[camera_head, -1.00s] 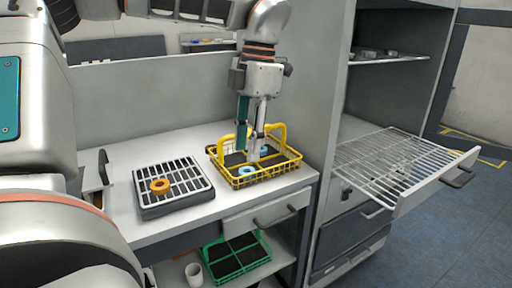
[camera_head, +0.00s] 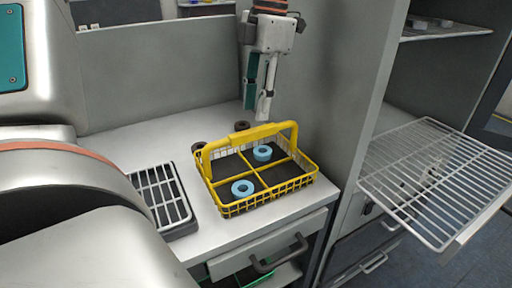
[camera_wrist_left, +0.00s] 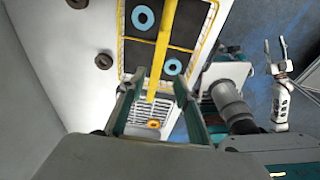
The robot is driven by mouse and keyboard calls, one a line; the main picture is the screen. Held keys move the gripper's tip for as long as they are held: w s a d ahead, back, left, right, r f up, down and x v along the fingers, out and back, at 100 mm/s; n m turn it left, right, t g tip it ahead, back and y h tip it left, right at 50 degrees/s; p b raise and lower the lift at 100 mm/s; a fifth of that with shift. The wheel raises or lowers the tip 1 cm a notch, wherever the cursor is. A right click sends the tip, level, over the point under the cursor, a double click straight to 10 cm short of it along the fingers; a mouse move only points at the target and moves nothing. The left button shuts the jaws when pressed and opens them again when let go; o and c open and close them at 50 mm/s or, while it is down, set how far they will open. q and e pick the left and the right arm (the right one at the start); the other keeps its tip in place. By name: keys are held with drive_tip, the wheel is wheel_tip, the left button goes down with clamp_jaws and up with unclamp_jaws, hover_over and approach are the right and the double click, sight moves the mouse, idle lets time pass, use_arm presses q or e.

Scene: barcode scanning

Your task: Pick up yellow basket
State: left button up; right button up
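The yellow wire basket (camera_head: 262,200) stands on the white counter, with a raised yellow handle bar (camera_head: 250,137) across it. It has dark compartments and holds two light-blue rings (camera_head: 242,188), (camera_head: 263,153). My left gripper (camera_head: 263,115) points down above the basket's back side, apart from the handle in the head view. In the left wrist view my left gripper (camera_wrist_left: 156,88) is open and empty, with the handle (camera_wrist_left: 165,50) in line with the gap between its fingers. My right gripper (camera_wrist_left: 275,50) shows in that view with fingers apart, over the floor.
A dark slotted rack (camera_head: 163,195) stands left of the basket; an orange ring (camera_wrist_left: 153,124) shows on it in the wrist view. Dark rings (camera_head: 242,126), (camera_head: 198,147) lie behind the basket. A cabinet wall and a pulled-out wire shelf (camera_head: 430,180) are at right.

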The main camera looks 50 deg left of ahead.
sight(254, 129)
use_arm(q)
drive_tip(key=shift+w+a, duration=0.1)
drive_tip(key=shift+w, duration=0.1)
drive_tip(key=shift+f, duration=0.3)
drive_tip(key=shift+s+f, duration=0.2)
drive_tip(key=shift+f, duration=0.65)
drive_tip(key=shift+s+a+f+b, duration=0.1)
drive_tip(key=shift+f+b, duration=0.1)
drive_tip(key=shift+f, duration=1.15)
drive_tip(key=shift+a+f+b, duration=0.1)
drive_tip(key=shift+f+b, duration=0.05)
drive_tip(key=shift+f, duration=1.2)
drive_tip(key=shift+f, duration=0.15)
drive_tip(key=shift+f, duration=0.1)
clamp_jaws()
